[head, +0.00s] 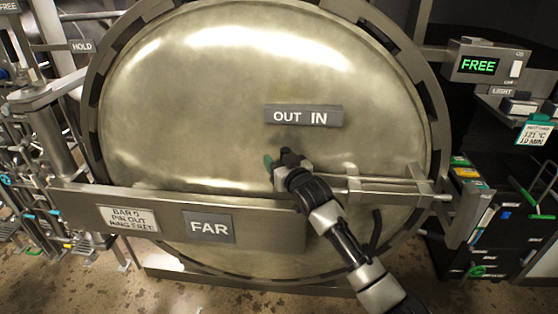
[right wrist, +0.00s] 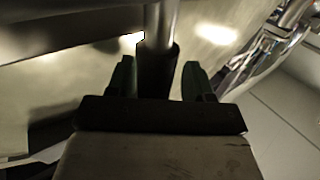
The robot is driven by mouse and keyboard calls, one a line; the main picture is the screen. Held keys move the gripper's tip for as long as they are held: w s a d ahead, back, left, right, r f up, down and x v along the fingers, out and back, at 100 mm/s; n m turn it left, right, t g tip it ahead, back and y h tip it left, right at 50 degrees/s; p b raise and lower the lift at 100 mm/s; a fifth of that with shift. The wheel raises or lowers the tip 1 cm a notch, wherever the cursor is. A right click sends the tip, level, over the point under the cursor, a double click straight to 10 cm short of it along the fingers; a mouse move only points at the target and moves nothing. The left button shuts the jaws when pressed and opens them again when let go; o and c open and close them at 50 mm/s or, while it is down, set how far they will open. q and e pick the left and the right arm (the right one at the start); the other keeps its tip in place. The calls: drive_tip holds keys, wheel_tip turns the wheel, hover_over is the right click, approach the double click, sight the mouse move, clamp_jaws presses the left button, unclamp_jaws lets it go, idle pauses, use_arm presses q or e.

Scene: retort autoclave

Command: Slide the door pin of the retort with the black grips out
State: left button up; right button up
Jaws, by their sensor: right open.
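The retort door (head: 220,90) is a large round metal door in the middle of the head view. The door pin (head: 385,184) is a thin metal rod across its lower right, through brackets near the rim. My right gripper (head: 279,161) is in front of the door, below the OUT IN plate (head: 303,116), and partly covers the pin's left end. In the right wrist view the open fingers stand on either side of a dark grip (right wrist: 158,68) on a metal rod. Gaps show beside the grip; whether a finger touches it I cannot tell. My left gripper is not in view.
A flat bar with a FAR plate (head: 209,227) and a paper notice (head: 128,219) crosses the lower door. A box with a green FREE display (head: 478,65) stands at the upper right. Racks (head: 490,215) stand at the right. Floor shows below.

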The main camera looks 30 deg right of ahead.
drive_tip(key=s+b, duration=0.2)
drive_tip(key=s, duration=0.8)
drive_tip(key=shift+s+d, duration=0.2)
drive_tip(key=shift+s, duration=0.2)
drive_tip(key=shift+f, duration=0.1)
